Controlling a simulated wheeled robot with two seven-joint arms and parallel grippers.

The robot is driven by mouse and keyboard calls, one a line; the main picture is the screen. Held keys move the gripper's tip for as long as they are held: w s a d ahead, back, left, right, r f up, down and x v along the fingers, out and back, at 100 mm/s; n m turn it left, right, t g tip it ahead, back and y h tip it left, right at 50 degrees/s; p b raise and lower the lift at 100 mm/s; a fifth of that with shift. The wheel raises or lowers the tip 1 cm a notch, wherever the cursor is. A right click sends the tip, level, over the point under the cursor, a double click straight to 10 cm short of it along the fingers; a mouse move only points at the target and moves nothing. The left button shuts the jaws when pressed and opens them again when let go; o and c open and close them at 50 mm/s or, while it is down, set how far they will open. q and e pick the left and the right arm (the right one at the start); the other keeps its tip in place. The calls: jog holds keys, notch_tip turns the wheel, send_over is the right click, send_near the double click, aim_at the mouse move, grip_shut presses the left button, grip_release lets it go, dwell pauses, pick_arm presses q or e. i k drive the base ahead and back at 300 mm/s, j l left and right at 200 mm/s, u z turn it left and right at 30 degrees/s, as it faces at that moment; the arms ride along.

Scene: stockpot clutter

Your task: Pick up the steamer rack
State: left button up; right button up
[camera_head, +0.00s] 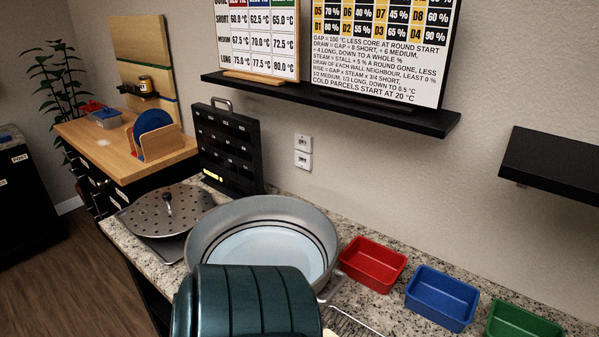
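A round grey metal plate full of holes, with a dark upright knob in its middle, looks like the steamer rack (145,215). It lies at the left of the granite counter, beside the wide grey pot (205,235). A flat grey piece shows under its front right edge. The pot is open, and its pale bottom with dark rings shows. A dark green ribbed shape (250,305) in the foreground hides the pot's front; I cannot tell what it is. Neither of my grippers is in view.
Red (373,263), blue (441,296) and green (523,322) bins stand right of the pot. A black shelf (330,103) with charts hangs above. Part of a wire item (352,320) shows at the bottom edge.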

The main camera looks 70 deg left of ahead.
aim_at(165, 212)
jog(key=u, duration=0.45)
jog(key=j+u, duration=0.1)
jog(key=u, duration=0.8)
jog(key=j+u, duration=0.1)
jog(key=u, duration=0.4)
jog(key=j+u, duration=0.1)
jog(key=u, duration=0.8)
jog(key=j+u, duration=0.1)
jog(key=u, duration=0.35)
jog(key=i+j+z, duration=0.35)
jog(key=i+j, duration=0.15)
jog(key=j, duration=0.15)
jog(key=i+j+z, duration=0.35)
jog(key=j, duration=0.4)
jog(key=i+j+z, duration=0.2)
jog(key=j, duration=0.2)
